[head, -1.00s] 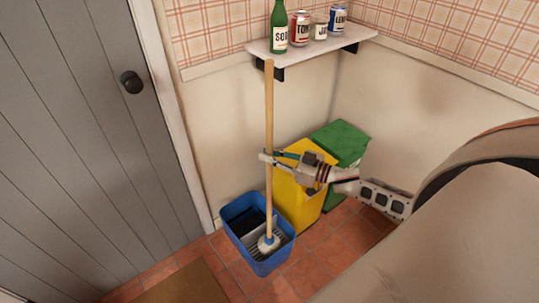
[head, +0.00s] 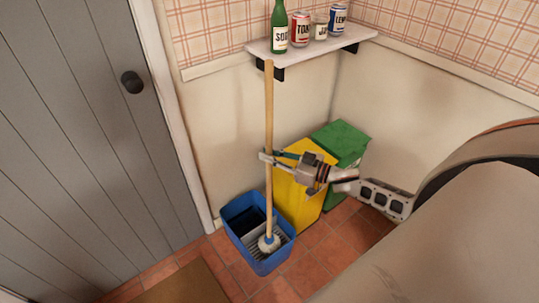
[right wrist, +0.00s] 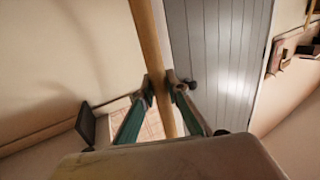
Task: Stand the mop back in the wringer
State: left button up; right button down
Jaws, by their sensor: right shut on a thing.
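The mop (head: 269,120) stands nearly upright in the head view, its pale wooden handle rising to the front of the shelf. Its whitish head (head: 268,243) is inside the blue bucket (head: 247,250), over the grey ribbed wringer (head: 284,241) at the right part of the bucket. I cannot tell whether the head rests on the wringer. My right gripper (head: 268,158) is shut on the handle around its middle. In the right wrist view the handle (right wrist: 150,50) passes between the two fingers (right wrist: 159,88). My left gripper is not in view.
A yellow bin (head: 300,205) and a green bin (head: 343,143) stand right behind the bucket. A wall shelf (head: 335,42) with a bottle and cans is close to the handle's top. A grey door (head: 75,150) is at left, a brown mat (head: 187,284) in front.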

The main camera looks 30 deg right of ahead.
jog(key=c, duration=1.9)
grip_release()
jog(key=v, duration=1.2)
jog(key=s+a+f+g+h, duration=0.1)
jog(key=s+a+f+h, duration=0.1)
jog(key=s+a+f, duration=0.3)
jog(key=s+a+f+m+g+h, duration=0.1)
jog(key=s+a+f, duration=0.4)
jog(key=a, duration=0.5)
jog(key=s+a+f+g+h, duration=0.2)
jog(key=s+a+f, duration=0.3)
jog(key=a, duration=0.3)
jog(key=shift+f+m+g+h, duration=0.35)
jog(key=shift+f+h, duration=0.25)
jog(key=shift+f, duration=0.3)
